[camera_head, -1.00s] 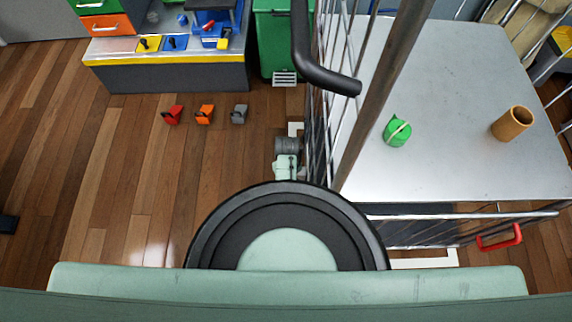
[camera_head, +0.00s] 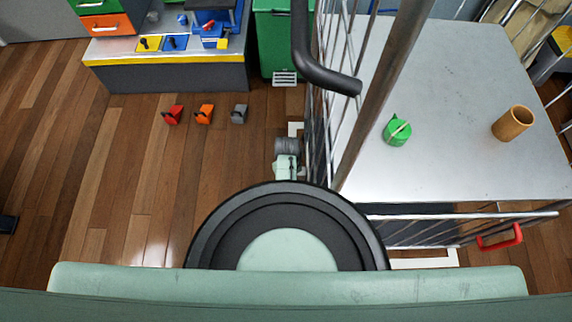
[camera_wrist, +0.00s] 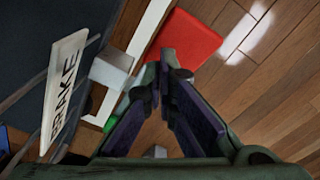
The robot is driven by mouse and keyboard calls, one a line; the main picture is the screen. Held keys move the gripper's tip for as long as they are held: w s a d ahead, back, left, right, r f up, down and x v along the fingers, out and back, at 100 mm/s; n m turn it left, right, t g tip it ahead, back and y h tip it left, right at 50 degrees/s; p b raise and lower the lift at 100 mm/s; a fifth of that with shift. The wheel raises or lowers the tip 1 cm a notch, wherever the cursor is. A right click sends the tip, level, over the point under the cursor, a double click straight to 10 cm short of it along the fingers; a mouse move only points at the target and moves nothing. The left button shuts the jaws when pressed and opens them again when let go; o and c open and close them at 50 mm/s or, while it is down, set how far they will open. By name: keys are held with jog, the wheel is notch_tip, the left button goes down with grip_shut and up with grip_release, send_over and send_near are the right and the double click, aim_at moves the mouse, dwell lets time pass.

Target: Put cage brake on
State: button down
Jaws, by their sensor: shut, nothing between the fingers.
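The cage (camera_head: 470,105) is a wire-sided trolley with a grey metal deck at the right of the head view. In the wrist view a white plate lettered BRAKE (camera_wrist: 63,85) is at the left, on a dark surface. A red flat piece (camera_wrist: 187,40) lies just beyond my fingertips, and part of a green piece (camera_wrist: 110,122) shows behind the left finger. I cannot tell whether the fingers touch the red piece. My gripper (camera_wrist: 165,72) is shut and empty, its fingertips together. A grey block (camera_wrist: 111,70) sits between the plate and the fingers.
A red handle (camera_head: 500,237) is low at the cage's front. A green bin (camera_head: 271,40) and a workbench (camera_head: 175,72) stand behind. The wooden floor at left is mostly clear.

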jog(key=shift+f+b, duration=1.2)
jog(key=shift+f, duration=0.85)
dwell(0.6)
jog(key=shift+r, duration=0.1)
notch_tip(320, 180, up, 7)
jog(key=p, duration=0.7)
jog(key=shift+p, duration=0.35)
